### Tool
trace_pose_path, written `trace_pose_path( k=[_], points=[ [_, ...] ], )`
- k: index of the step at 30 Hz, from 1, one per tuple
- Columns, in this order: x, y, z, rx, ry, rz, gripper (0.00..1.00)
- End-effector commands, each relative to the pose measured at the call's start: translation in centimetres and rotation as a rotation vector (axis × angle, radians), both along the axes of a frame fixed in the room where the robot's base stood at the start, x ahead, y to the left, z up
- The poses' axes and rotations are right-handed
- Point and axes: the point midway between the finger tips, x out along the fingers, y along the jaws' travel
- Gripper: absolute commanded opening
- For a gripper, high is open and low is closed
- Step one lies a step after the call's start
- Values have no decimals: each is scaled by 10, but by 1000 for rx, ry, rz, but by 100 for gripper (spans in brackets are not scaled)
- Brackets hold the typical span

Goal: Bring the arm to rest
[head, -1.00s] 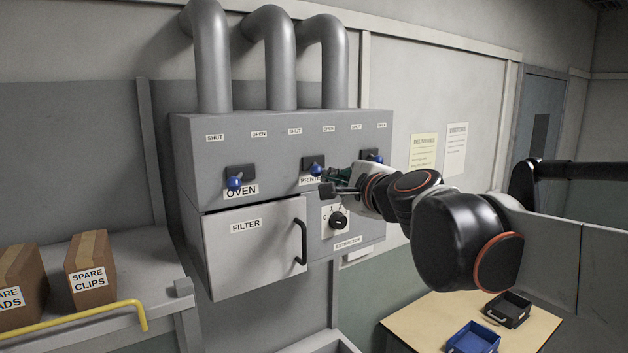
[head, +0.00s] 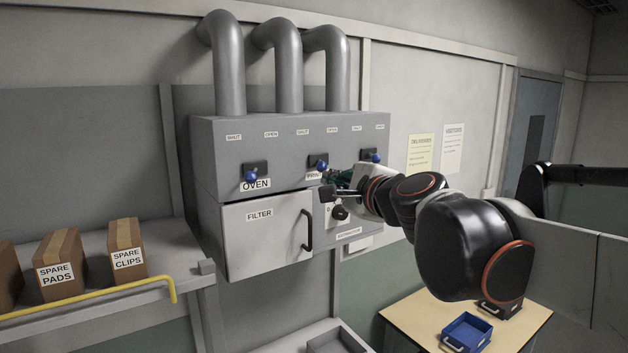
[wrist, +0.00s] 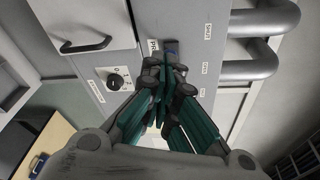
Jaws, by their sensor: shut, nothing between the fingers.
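My gripper (head: 326,189) is in front of the grey wall unit (head: 207,150), near its right half, in the head view. My arm reaches in from the right. In the wrist view the gripper's fingers (wrist: 168,72) are together, with nothing seen between them. I cannot tell whether the fingertips touch the unit.
The unit has blue knobs, a dial (wrist: 116,82) and a shut FILTER door (head: 262,240) with a black handle. Boxes (head: 128,250) stand on a left shelf with a yellow rail (head: 100,292). A table (head: 405,316) with a blue tray (head: 468,330) is below my arm.

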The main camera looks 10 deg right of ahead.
Motion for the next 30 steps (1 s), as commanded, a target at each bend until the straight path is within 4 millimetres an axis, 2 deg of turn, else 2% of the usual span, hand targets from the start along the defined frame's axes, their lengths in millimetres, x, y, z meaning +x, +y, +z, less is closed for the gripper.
trace_pose_path(
  k=[11,14,16,20,30],
  points=[
    [-1,-1,0,0,0,-2,0],
    [-4,0,-8,-21,1,6,0],
    [-9,2,-25,-67,2,22,0],
    [-29,8,-78,-220,11,78,0],
    [-98,11,-249,-730,60,279,0]
  ],
)
